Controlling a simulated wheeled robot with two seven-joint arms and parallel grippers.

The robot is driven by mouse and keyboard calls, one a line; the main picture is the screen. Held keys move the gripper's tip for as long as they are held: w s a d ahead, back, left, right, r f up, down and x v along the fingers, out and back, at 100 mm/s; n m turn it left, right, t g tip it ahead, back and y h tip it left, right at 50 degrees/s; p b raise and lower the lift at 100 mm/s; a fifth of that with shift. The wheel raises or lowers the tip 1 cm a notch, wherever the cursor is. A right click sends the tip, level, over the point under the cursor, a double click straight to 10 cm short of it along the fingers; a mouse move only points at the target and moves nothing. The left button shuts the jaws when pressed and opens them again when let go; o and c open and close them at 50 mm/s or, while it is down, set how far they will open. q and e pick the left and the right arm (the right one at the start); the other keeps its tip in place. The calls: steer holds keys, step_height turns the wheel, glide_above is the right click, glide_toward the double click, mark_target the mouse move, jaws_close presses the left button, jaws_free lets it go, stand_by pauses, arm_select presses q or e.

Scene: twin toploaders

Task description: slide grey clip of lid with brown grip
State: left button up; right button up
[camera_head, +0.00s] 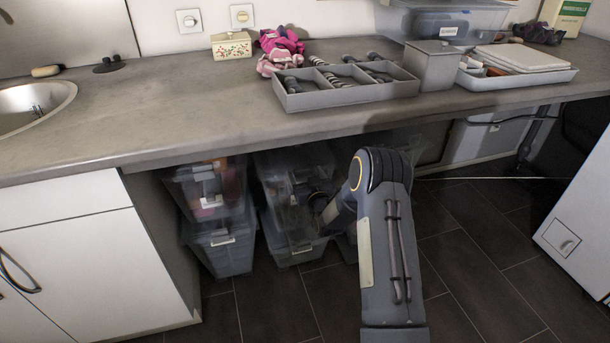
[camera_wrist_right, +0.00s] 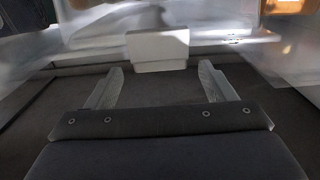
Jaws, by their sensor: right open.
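My right gripper (camera_wrist_right: 162,67) is open and empty in the right wrist view, its two fingers wide apart. A light grey clip (camera_wrist_right: 158,48) on a clear box stands just ahead of the fingertips, roughly centred between them. No contact shows. In the head view my right arm reaches under the counter to the right-hand stack of clear boxes (camera_head: 283,237), and the arm hides part of that stack. I cannot make out a brown grip on any lid. My left gripper is not in view.
A second stack of clear boxes (camera_head: 231,262) stands to the left, beside the white cabinet (camera_head: 85,265). The counter (camera_head: 180,118) overhangs both stacks. A grey divided tray (camera_head: 345,97) lies on top. Dark tiled floor (camera_head: 480,270) is free at right.

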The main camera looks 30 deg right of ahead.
mark_target(304, 171)
steer(key=shift+w+d, duration=0.1)
steer(key=shift+w, duration=0.5)
steer(key=shift+c, duration=0.2)
steer(key=c, duration=1.4)
steer(key=shift+w+d+f+b, duration=0.2)
steer(key=shift+w+b, duration=0.45)
steer(key=shift+b, duration=0.45)
steer(key=shift+w+b, duration=0.3)
steer(key=shift+r, duration=0.25)
steer(key=o, duration=1.4)
steer(key=shift+o, duration=0.2)
